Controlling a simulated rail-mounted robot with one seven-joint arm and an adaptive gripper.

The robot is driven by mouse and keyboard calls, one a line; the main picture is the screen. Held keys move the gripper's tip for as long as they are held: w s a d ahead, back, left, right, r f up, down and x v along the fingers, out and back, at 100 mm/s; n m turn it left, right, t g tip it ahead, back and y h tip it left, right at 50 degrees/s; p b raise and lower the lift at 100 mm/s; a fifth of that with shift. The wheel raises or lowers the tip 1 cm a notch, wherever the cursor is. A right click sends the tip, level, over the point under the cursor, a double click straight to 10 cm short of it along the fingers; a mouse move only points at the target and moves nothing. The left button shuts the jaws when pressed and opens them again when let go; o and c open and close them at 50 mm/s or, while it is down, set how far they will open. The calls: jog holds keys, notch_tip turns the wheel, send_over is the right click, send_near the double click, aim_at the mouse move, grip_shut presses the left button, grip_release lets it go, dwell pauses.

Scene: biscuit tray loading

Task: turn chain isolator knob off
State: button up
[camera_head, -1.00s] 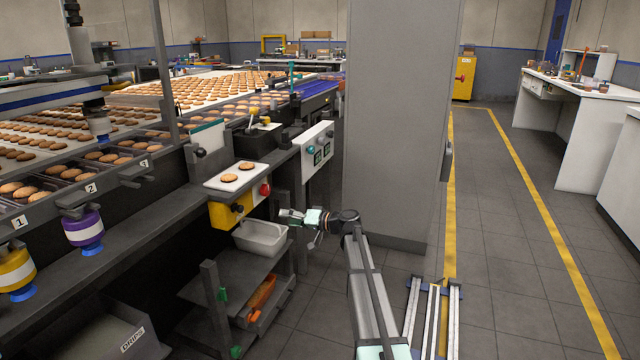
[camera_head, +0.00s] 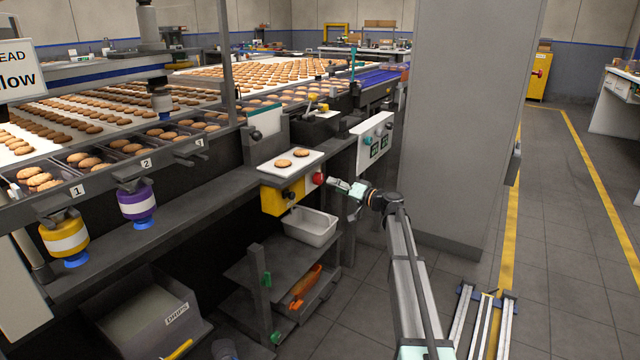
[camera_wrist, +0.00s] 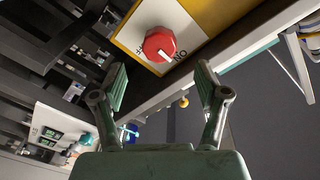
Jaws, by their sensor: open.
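The isolator knob (camera_wrist: 159,44) is round and red with a white pointer mark, on a white plate with a yellow border in the wrist view. The pointer faces lettering that looks like ON, seen upside down. In the head view the red knob (camera_head: 318,178) is at the right end of the yellow box (camera_head: 270,200). My gripper (camera_head: 337,184) is just right of the knob. In the wrist view my gripper (camera_wrist: 162,85) is open and empty, its fingers apart. The knob lies beyond the fingertips, roughly centred between them, and appears untouched.
A control panel (camera_head: 372,140) stands behind my gripper, and a grey cabinet (camera_head: 465,120) is to the right.

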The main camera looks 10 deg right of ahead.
aim_at(321, 180)
jog(key=b+x, duration=0.1)
jog(key=x, duration=0.6)
jog(key=shift+w+a, duration=0.2)
jog(key=shift+w, duration=0.15)
jog(key=c, duration=1.2)
